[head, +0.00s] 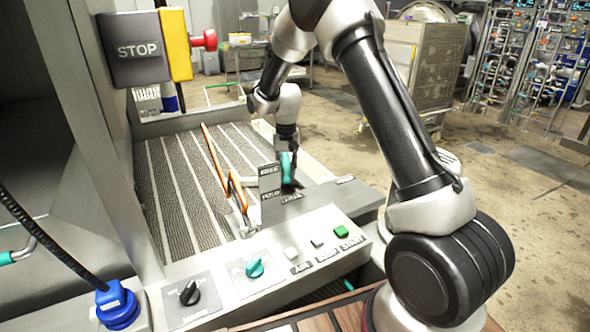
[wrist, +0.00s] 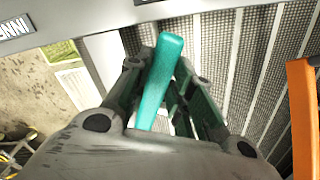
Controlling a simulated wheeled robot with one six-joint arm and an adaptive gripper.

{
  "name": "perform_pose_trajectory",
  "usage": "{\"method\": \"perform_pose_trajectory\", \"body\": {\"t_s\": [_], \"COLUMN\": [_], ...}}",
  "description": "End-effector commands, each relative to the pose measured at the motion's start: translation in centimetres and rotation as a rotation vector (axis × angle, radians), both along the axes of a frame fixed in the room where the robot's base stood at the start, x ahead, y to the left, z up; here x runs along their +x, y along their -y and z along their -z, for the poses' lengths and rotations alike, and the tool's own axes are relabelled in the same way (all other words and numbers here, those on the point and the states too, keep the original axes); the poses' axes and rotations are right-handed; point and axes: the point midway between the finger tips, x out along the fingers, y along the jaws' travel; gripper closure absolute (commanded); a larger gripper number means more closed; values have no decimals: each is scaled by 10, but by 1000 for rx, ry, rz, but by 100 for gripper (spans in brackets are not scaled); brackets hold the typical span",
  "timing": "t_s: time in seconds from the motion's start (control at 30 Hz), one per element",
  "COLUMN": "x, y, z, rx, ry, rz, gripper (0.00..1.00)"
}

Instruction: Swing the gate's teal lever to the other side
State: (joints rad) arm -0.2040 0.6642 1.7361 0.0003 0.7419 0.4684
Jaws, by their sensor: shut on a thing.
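The teal lever (head: 285,168) stands beside small dark label plates (head: 270,183) at the right edge of the ribbed conveyor bed. My gripper (head: 289,160) reaches down onto it from above. In the wrist view the lever (wrist: 161,80) runs between the two fingers of my gripper (wrist: 163,62), which are shut on it. Its lower end is hidden. An orange bar (head: 214,166), perhaps part of the gate, lies over the bed to the left of the lever; it shows at the right edge of the wrist view (wrist: 303,120).
A control panel with a teal knob (head: 254,268), a black knob (head: 190,293) and a green button (head: 342,232) lies in front of the lever. A STOP box (head: 138,50) with a red button (head: 205,40) is at upper left. Open floor (head: 500,190) lies to the right.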

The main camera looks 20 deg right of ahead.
Motion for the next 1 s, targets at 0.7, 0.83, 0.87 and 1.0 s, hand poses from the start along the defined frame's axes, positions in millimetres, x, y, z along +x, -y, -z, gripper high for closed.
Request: {"method": "perform_pose_trajectory", "body": {"t_s": [0.7, 0.83, 0.87, 1.0], "x": [5, 5, 5, 5], "y": [-13, -13, -13, -12], "z": [-1, -1, -1, 0], "rx": [3, 3, 2, 1], "ry": [5, 5, 4, 2], "rz": [86, 85, 84, 83], "gripper": [100, 57, 55, 55]}}
